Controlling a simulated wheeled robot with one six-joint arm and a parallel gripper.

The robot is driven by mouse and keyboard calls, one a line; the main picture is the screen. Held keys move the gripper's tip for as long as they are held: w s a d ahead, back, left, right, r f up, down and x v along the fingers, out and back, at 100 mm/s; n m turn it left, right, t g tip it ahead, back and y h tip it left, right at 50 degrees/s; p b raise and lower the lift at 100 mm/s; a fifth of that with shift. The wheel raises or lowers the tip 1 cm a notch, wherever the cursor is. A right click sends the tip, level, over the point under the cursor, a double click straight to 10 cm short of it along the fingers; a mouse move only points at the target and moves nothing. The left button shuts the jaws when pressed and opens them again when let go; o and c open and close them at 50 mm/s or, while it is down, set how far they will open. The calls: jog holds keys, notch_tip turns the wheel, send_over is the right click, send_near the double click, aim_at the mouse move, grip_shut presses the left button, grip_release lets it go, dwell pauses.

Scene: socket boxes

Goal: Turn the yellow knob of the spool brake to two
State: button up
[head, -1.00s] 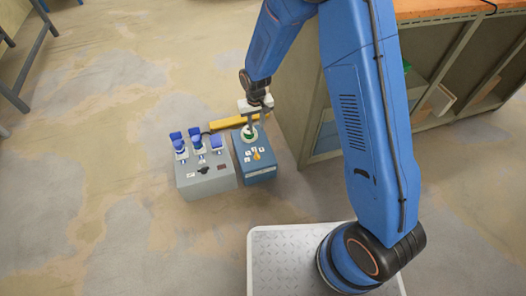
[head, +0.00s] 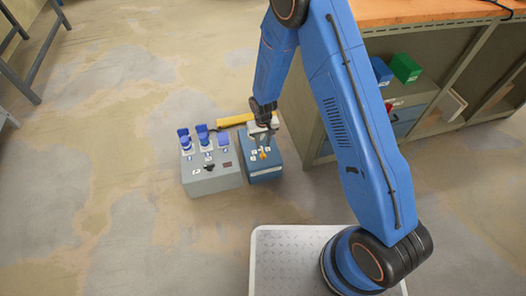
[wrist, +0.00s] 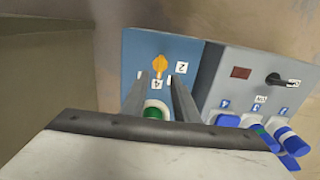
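The yellow knob (wrist: 159,65) sits on the top face of a blue box, the spool brake (wrist: 135,48), with white number labels around it. In the wrist view a "2" label (wrist: 181,67) is to the right of the knob and a "4" label lies below it. In the head view the knob (head: 263,155) is on the blue box (head: 264,173). My gripper (wrist: 165,75) is open, its two fingers apart and pointing toward the knob. The knob shows just beyond the fingertips, between their lines; contact cannot be told. A green round part (wrist: 153,113) shows between the fingers.
A grey box (head: 212,181) with blue-capped sockets (head: 203,140) and a black switch (wrist: 280,79) stands left of the blue box in the head view. A yellow bar (head: 235,120) lies behind. A shelf bench (head: 440,60) stands at the right. Floor in front is clear.

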aim_at(263, 153)
jog(key=shift+f, duration=3.45)
grip_shut()
